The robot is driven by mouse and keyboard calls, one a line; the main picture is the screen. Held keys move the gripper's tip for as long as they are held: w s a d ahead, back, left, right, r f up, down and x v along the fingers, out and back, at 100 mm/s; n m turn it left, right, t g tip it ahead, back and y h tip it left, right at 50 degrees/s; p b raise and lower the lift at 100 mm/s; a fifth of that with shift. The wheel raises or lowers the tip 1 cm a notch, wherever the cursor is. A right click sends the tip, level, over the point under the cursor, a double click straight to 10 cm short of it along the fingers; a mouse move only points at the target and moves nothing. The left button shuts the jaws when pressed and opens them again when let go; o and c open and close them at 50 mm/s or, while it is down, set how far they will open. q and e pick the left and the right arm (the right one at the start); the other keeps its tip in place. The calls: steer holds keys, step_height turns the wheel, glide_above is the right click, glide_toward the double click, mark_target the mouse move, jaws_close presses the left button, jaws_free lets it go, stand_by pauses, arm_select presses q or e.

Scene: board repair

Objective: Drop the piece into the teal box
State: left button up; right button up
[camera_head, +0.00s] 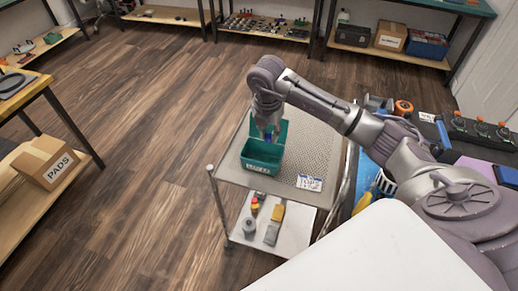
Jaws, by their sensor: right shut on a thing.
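The teal box (263,159) sits on the top shelf of the metal cart, with a white label on its front. My right gripper (267,133) points down over the box, with its tips at or inside the box opening. It is shut on a small piece, of which only a bluish bit (269,138) shows between the fingers. I cannot tell whether the piece touches the box. My left gripper is not in view.
The metal cart (232,165) has a labelled card (309,183) on top and several tools on its lower shelf (289,238). A cluttered workbench stands at right. A cardboard box (45,163) sits at left. The wooden floor (150,130) is clear.

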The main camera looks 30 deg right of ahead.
step_height(320, 180, down, 4)
steer(key=shift+w+r+b, duration=0.1)
steer(key=shift+b, duration=1.05)
steer(key=shift+f, duration=0.35)
steer(key=o, duration=0.8)
steer(key=shift+o, duration=0.2)
steer(key=shift+r, duration=0.1)
step_height(320, 180, up, 12)
steer(key=a, duration=0.1)
steer(key=shift+s+a, duration=0.15)
steer(key=shift+s, duration=0.25)
